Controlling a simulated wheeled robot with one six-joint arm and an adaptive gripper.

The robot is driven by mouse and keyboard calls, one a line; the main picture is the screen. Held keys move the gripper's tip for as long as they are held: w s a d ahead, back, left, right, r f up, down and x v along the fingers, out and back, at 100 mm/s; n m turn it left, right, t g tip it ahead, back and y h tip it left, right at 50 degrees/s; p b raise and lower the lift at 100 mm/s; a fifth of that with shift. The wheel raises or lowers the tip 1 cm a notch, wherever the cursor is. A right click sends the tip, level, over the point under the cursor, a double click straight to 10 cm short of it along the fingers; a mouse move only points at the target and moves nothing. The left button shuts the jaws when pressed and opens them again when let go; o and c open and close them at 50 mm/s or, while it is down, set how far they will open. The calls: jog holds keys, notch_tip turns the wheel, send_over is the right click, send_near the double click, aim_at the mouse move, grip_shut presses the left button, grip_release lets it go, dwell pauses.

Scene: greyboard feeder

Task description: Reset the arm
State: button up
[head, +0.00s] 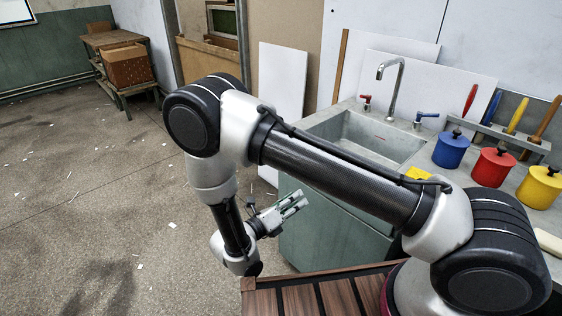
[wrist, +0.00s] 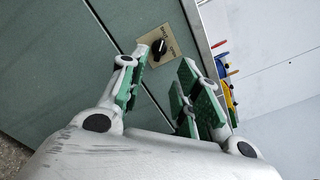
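My arm reaches across the head view, with the elbow at the upper left and the wrist hanging low. My gripper (head: 294,203) is in front of the green cabinet (head: 325,235), to the left of the sink (head: 365,138). In the wrist view my gripper (wrist: 158,92) has its green-padded fingers apart, with nothing between them. Beyond the fingers is a black knob (wrist: 159,46) on a tan plate (wrist: 163,42) on the cabinet front. I cannot tell whether the fingers touch the cabinet.
The sink has a tap (head: 391,88). Blue (head: 451,150), red (head: 492,167) and yellow (head: 540,186) lidded pots stand on the counter. A rack (head: 510,138) holds upright tools behind them. A box (head: 127,65) sits on a wooden bench at the back left. The floor (head: 90,190) at left is mostly clear.

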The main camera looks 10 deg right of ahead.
jog(key=s+d+f+m+g+h, duration=0.1)
jog(key=s+d+m+g, duration=0.3)
jog(key=s+d+m, duration=0.1)
jog(key=s+d+r+m+y, duration=0.5)
jog(key=r+m, duration=0.4)
jog(key=r, duration=0.3)
jog(key=s+d+r+m+g+y, duration=0.1)
jog(key=s+d+r+m+y, duration=0.4)
jog(key=d+r+m, duration=0.3)
jog(key=s+d+r+m+g+y, duration=0.1)
jog(key=s+d+r+m+y, duration=0.4)
jog(key=r+m, duration=0.7)
notch_tip(320, 180, up, 4)
jog(key=shift+d+r+y, duration=0.1)
jog(key=shift+d+y, duration=0.2)
jog(key=shift+d, duration=0.5)
